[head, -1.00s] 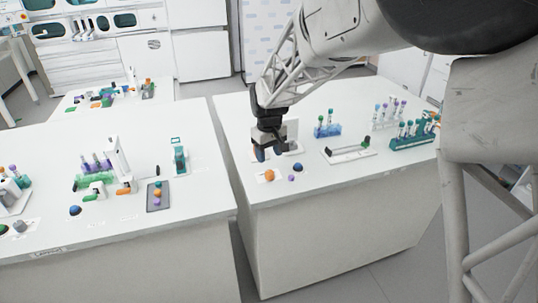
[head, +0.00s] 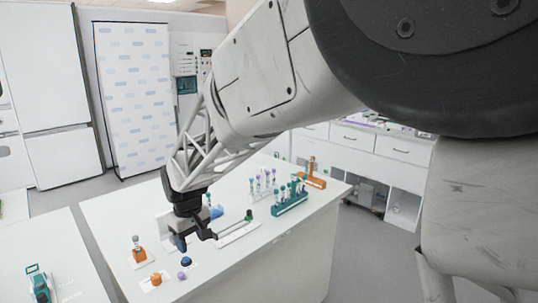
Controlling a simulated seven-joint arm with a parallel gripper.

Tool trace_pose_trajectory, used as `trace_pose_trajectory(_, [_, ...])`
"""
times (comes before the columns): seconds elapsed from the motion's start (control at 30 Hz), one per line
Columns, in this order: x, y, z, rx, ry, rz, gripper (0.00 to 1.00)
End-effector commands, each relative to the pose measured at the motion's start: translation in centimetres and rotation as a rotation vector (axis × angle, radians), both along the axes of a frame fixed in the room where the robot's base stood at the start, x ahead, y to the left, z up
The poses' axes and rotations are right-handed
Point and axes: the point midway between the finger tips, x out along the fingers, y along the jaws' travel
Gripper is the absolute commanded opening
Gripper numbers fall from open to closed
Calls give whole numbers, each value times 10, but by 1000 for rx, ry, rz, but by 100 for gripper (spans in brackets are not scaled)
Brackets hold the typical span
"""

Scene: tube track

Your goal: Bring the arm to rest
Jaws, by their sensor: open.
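My gripper (head: 192,242) is open and empty, with its dark fingers pointing down. It hangs above the left part of the white table (head: 255,262), just behind the blue knob (head: 186,261) in the picture. My arm comes down to it from the upper right. A small purple knob (head: 182,275) and an orange knob (head: 155,280) lie in front of the gripper. A white track stand (head: 238,233) with a dark green end is just to its right. A blue tube rack (head: 216,212) is partly hidden behind the gripper.
A teal rack (head: 289,208) of several tubes and an orange stand (head: 311,178) are farther right. An orange holder (head: 138,252) stands left of the gripper. Another table with a teal device (head: 38,284) is at the lower left. The table's front right is clear.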

Motion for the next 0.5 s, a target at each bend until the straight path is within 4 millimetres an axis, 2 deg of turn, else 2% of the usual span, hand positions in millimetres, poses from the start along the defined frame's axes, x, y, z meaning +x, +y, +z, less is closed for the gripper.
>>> trace_pose_trajectory(0.03, [-3, -19, 9, 4, -6, -28, 56])
trace_pose_trajectory(0.1, [-8, -43, 20, 9, -14, -66, 56])
trace_pose_trajectory(0.27, [-23, -96, 39, 19, -29, -153, 56])
trace_pose_trajectory(0.5, [-55, -169, 62, 34, -53, -283, 56])
